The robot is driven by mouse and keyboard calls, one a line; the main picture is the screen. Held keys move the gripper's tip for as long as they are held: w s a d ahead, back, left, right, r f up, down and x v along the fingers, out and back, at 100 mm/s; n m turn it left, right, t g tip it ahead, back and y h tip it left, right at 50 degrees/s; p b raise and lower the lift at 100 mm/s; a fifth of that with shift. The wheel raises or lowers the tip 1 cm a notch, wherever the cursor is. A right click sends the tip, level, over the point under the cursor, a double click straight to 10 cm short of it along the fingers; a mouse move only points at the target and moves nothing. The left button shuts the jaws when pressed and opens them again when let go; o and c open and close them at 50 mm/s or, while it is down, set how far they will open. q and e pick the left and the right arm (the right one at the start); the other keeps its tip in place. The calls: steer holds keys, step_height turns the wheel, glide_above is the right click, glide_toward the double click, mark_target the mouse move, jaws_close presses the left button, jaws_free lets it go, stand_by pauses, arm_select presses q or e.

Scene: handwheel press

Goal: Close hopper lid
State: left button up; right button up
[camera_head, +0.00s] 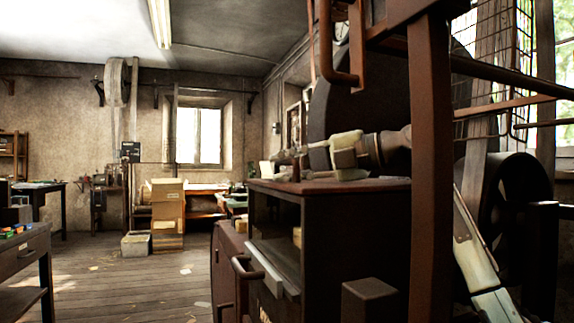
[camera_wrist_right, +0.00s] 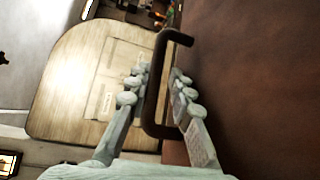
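In the right wrist view, my right gripper (camera_wrist_right: 158,82) has its two pale fingers on either side of a dark bracket-shaped handle (camera_wrist_right: 154,112). The fingers look spread, with the handle's bar between them; a firm grip does not show. The handle stands off a broad brown plate (camera_wrist_right: 255,80) that fills the right side. I cannot tell for certain whether this plate is the hopper lid. In the head view, a rusty U-shaped bar (camera_head: 340,78) hangs at the top, beside a red-brown upright (camera_head: 430,180).
A dark wheel (camera_head: 515,210) is at right. Boxes (camera_head: 168,205) stand farther back. The wooden floor (camera_head: 140,285) at left is mostly clear.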

step_height(320, 180, up, 9)
steer(key=shift+r, duration=0.55)
